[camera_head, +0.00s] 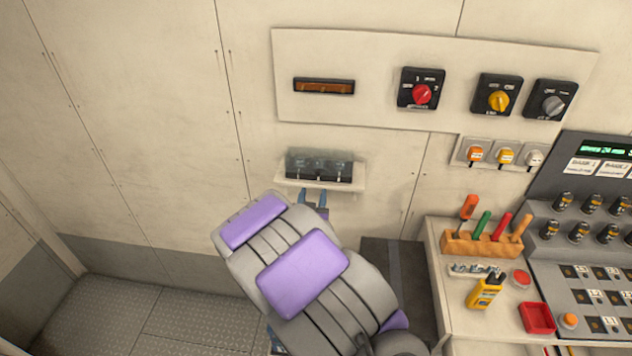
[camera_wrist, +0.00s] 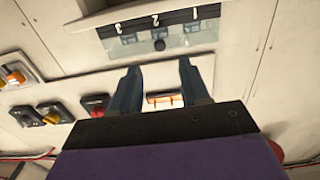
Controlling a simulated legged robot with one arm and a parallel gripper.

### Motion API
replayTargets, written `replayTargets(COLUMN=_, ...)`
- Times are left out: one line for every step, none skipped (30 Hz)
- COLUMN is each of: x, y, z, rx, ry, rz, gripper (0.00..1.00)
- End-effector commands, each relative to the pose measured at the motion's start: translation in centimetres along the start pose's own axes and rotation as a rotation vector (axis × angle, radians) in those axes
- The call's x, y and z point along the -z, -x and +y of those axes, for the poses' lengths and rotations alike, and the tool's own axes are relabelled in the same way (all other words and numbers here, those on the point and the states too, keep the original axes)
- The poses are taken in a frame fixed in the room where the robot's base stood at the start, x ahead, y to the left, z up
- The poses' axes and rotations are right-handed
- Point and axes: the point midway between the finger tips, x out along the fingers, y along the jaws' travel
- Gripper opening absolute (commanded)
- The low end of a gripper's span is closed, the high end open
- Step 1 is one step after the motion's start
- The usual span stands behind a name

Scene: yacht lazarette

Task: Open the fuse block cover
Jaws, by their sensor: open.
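The fuse block (camera_head: 330,173) is dark and sits on a small white shelf on the wall in the head view, under a smoky clear cover (camera_head: 303,158). The cover appears closed over it. My gripper (camera_head: 313,196) is just below the shelf in the head view. In the wrist view my gripper (camera_wrist: 159,67) is open and empty, its fingertips apart on either side below the knob.
A wall panel (camera_head: 380,54) with red, yellow and grey rotary switches is above. At right, a counter holds an orange tool rack (camera_head: 484,242), a yellow meter (camera_head: 485,291) and a red tray (camera_head: 537,318). The wall left of the shelf is bare.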

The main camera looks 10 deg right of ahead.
Motion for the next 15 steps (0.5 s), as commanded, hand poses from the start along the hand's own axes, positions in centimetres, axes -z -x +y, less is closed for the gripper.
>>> replayTargets(x=0.1, y=-0.7, z=0.1, rx=-0.001, ry=0.001, rz=0.003, gripper=0.46)
replayTargets(x=0.1, y=-1.0, z=0.1, rx=-0.001, ry=0.001, rz=0.003, gripper=0.46)
replayTargets(x=0.1, y=-1.5, z=0.1, rx=-0.002, ry=0.0, rz=0.002, gripper=0.46)
replayTargets(x=0.1, y=-1.9, z=0.1, rx=-0.002, ry=-0.001, rz=0.001, gripper=0.46)
replayTargets(x=0.1, y=-2.2, z=0.0, rx=-0.001, ry=-0.002, rz=0.002, gripper=0.46)
replayTargets(x=0.1, y=-2.8, z=0.0, rx=-0.001, ry=-0.002, rz=0.003, gripper=0.46)
replayTargets(x=0.2, y=-3.2, z=0.0, rx=-0.001, ry=-0.001, rz=0.004, gripper=0.46)
replayTargets(x=0.2, y=-3.6, z=0.1, rx=-0.002, ry=-0.001, rz=0.005, gripper=0.46)
replayTargets(x=0.1, y=-4.2, z=0.1, rx=-0.003, ry=-0.001, rz=0.004, gripper=0.46)
replayTargets(x=0.1, y=-4.6, z=0.1, rx=-0.002, ry=-0.001, rz=0.003, gripper=0.46)
replayTargets(x=0.1, y=-5.0, z=0.1, rx=-0.002, ry=-0.001, rz=0.003, gripper=0.46)
replayTargets(x=0.1, y=-5.5, z=0.0, rx=0.0, ry=-0.001, rz=0.002, gripper=0.46)
replayTargets(x=0.1, y=-5.9, z=0.0, rx=0.0, ry=-0.001, rz=0.002, gripper=0.46)
replayTargets(x=0.1, y=-6.3, z=0.0, rx=0.0, ry=0.0, rz=0.002, gripper=0.46)
replayTargets(x=0.0, y=-6.6, z=0.0, rx=-0.001, ry=0.0, rz=0.001, gripper=0.46)
